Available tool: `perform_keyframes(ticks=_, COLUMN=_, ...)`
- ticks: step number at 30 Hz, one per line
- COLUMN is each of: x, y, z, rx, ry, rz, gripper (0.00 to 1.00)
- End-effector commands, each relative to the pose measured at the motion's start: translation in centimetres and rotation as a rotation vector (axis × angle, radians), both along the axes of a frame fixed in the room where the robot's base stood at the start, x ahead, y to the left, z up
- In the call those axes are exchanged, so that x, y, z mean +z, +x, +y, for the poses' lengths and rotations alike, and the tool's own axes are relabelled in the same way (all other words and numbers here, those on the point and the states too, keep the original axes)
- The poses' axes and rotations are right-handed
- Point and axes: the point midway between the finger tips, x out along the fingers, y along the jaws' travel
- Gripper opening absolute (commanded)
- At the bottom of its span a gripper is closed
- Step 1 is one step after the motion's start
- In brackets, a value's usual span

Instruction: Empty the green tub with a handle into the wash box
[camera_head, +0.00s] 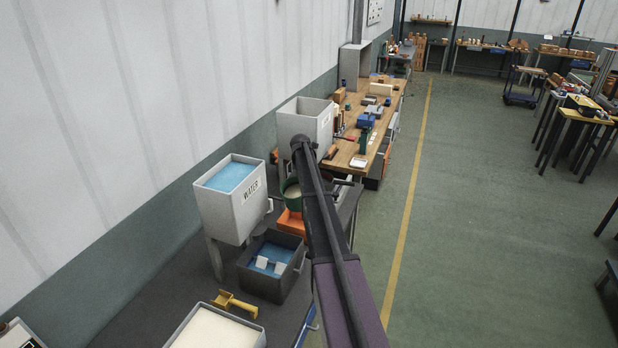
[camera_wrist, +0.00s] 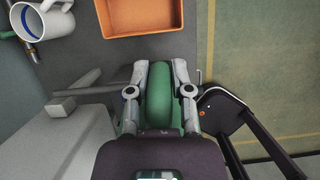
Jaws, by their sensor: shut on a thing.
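The green tub (camera_head: 291,193) shows in the head view with pale contents, partly behind my arm. In the wrist view my gripper (camera_wrist: 160,92) is shut on its green handle (camera_wrist: 160,75), one finger on each side. The gripper is hidden in the head view. No label names the wash box; a dark box (camera_head: 246,280) with blue liquid and pale pieces in it stands left of my arm, and a tall white box (camera_head: 292,128) stands farther back, its label too small to read.
A white box marked WATER (camera_head: 241,213), with a tap, stands left of the tub. An orange tray (camera_head: 288,225) lies by the tub. A yellow scoop (camera_head: 234,304) and a pale-filled tray (camera_head: 186,325) are nearer. A white mug (camera_wrist: 43,20) shows in the wrist view.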

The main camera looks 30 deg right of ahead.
Motion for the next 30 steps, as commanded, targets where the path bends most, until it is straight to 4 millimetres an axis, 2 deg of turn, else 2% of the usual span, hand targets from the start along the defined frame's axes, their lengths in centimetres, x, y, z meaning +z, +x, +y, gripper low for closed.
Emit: perform_keyframes(ticks=30, x=0.9, y=-1.1, z=1.6, rx=0.000, ry=-0.144, rz=-0.079, gripper=0.00)
